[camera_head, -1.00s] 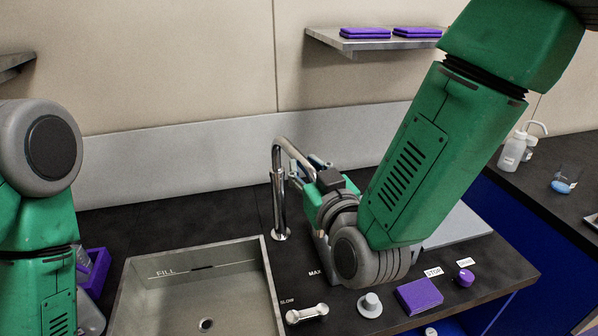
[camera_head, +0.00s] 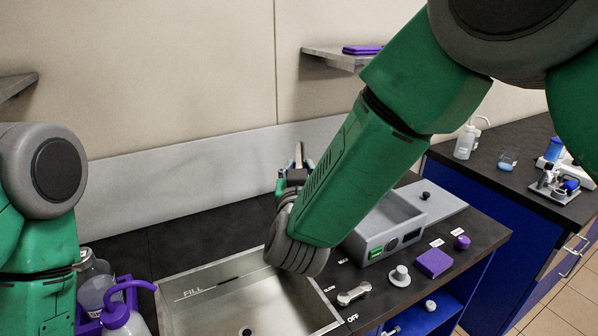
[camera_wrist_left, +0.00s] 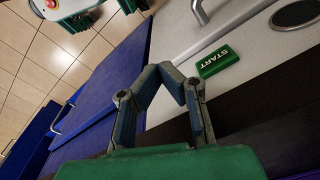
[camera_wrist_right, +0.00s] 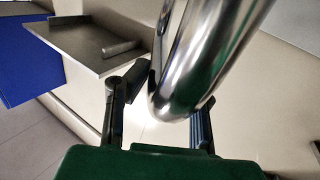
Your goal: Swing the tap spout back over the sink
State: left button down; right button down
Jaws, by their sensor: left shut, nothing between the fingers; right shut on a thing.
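The chrome tap spout (camera_wrist_right: 195,70) passes between the fingers of my right gripper (camera_wrist_right: 168,92) in the right wrist view, and the gripper is shut on it. In the head view a short piece of the spout (camera_head: 298,155) shows above my right gripper (camera_head: 293,178), near the sink's back right corner. My right arm hides the tap's base and most of the spout there. The steel sink (camera_head: 185,282), marked FILL, lies in front of and left of that gripper. My left gripper (camera_wrist_left: 177,85) is shut and empty in the left wrist view.
Right of the sink stand a grey device (camera_head: 415,215), a grey knob (camera_head: 400,276), a lever handle (camera_head: 353,294) and a purple block (camera_head: 434,263). A purple-capped bottle (camera_head: 122,318) stands left of the sink. A shelf (camera_head: 340,58) juts from the back wall.

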jog(key=shift+a, duration=0.35)
jog(key=shift+d, duration=0.35)
jog(key=c, duration=1.4)
grip_release()
jog(key=shift+d, duration=0.1)
jog(key=shift+w, duration=0.1)
jog(key=shift+a, duration=0.2)
jog(key=shift+a+r, duration=0.1)
jog(key=shift+r, duration=0.15)
jog(key=r, duration=0.9)
jog(key=shift+d, duration=0.3)
jog(key=shift+a+r, duration=0.1)
jog(key=shift+r, duration=0.05)
